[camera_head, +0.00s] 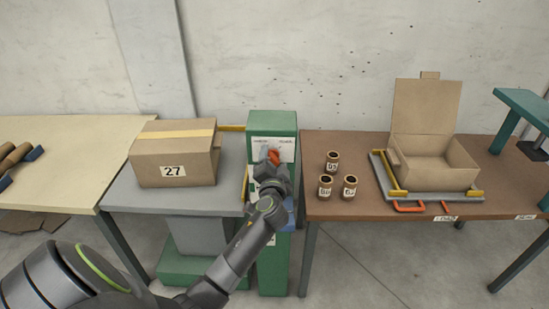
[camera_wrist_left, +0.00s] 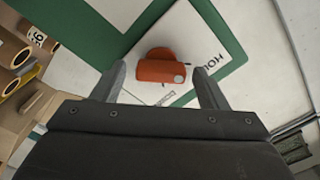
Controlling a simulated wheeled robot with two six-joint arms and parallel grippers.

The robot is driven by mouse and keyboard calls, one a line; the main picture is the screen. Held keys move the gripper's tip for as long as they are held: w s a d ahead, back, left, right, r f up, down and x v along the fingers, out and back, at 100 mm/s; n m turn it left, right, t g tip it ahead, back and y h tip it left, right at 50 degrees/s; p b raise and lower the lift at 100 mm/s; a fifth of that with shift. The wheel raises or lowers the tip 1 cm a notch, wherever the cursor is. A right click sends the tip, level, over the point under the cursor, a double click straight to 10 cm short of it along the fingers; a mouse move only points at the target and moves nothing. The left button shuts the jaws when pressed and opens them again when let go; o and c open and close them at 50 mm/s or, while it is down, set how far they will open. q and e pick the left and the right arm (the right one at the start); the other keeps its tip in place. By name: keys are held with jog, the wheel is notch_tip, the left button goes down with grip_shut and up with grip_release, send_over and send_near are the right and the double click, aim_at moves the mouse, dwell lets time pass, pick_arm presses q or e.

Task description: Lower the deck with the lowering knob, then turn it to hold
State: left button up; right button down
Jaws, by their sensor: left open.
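An orange knob (camera_head: 273,155) sits on the white label panel of the green machine column (camera_head: 271,119). In the left wrist view the knob (camera_wrist_left: 162,68) shows as an orange bar on a round base, with part of a word printed beside it. My left gripper (camera_head: 270,168) is in front of the panel. Its open fingers (camera_wrist_left: 160,88) stand on either side of the knob's near part, and I cannot tell whether they touch it. The grey deck (camera_head: 120,188) left of the column carries a cardboard box (camera_head: 172,172) marked 27. My right gripper does not show.
A pale table (camera_head: 60,160) stands at the left. The floor in front is clear.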

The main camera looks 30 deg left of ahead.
pick_arm(q)
jog(key=shift+s, duration=0.1)
jog(key=shift+c, duration=0.5)
jog(key=c, duration=0.9)
